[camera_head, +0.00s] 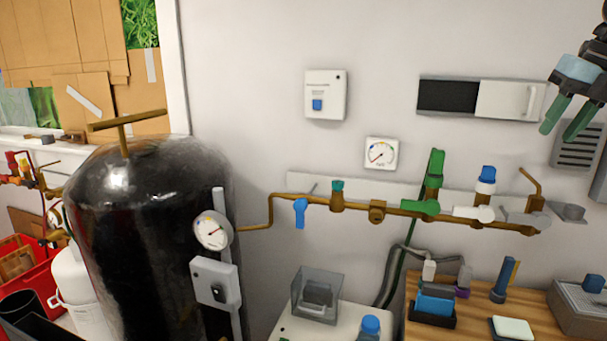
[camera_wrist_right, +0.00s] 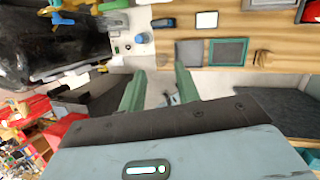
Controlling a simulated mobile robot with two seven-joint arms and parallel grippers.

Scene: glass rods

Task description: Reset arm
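My right gripper (camera_head: 562,122) is raised at the upper right of the head view, in front of the white wall. Its two green fingers point down and to the left. In the right wrist view the fingers (camera_wrist_right: 159,78) stand apart with nothing between them. The right gripper is open, empty and touching nothing that I can see. My left gripper and arm are not in the head view.
A big black tank (camera_head: 150,240) stands at the left. A brass pipe (camera_head: 395,210) with several valves runs along the wall. A wooden bench (camera_head: 475,318) holds a blue-and-black holder (camera_head: 435,308) and a white pad (camera_head: 512,329). A red crate (camera_head: 30,265) is at the far left.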

